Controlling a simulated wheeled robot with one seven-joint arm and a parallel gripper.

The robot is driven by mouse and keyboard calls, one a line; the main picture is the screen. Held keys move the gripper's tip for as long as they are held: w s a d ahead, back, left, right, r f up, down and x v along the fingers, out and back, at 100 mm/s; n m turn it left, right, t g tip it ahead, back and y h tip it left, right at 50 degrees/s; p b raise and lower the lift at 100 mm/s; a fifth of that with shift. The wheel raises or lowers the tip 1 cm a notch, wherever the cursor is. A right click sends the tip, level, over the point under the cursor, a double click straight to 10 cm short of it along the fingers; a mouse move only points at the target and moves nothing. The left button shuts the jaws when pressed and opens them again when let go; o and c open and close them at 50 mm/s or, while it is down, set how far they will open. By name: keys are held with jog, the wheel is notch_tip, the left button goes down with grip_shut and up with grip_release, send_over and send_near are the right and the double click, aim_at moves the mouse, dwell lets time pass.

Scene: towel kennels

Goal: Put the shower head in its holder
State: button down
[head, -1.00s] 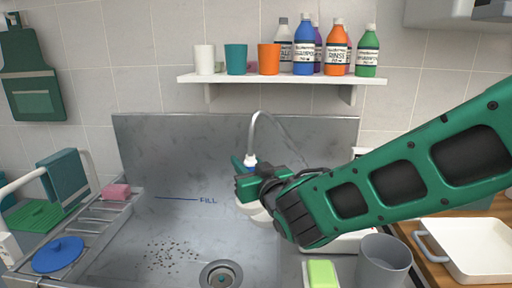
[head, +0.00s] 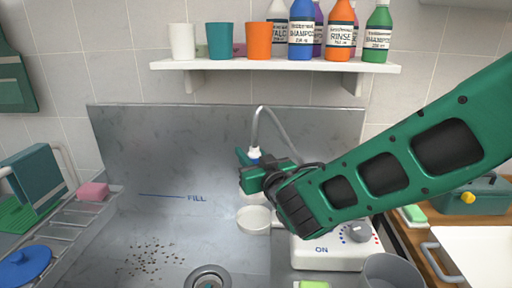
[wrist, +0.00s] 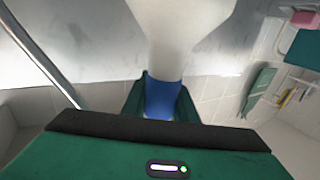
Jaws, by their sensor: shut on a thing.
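The shower head (head: 254,220) is white, with a blue band on its handle. My gripper (head: 262,174) is shut on the handle above the steel basin, with the round head below the fingers. The grey hose (head: 262,112) loops up from the handle's upper end and passes behind my arm. In the wrist view the blue band (wrist: 162,100) sits between the fingers of my gripper (wrist: 161,98), and the white body widens away from them. I cannot make out the holder; my arm hides part of the area behind it.
A white unit marked ON with a grey dial (head: 356,232) stands right of the basin, below my arm. A grey cup (head: 388,272) is near it. A shelf (head: 280,66) with cups and bottles is above. A rack (head: 68,235) is at left.

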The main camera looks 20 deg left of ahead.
notch_tip(320, 180, down, 8)
dwell(0.8)
jog(key=shift+s+f, duration=0.15)
jog(key=shift+s, duration=0.05)
dwell(0.8)
jog(key=shift+f, duration=0.2)
dwell(0.5)
jog(key=c, duration=1.3)
grip_release()
jog(key=shift+c, duration=0.2)
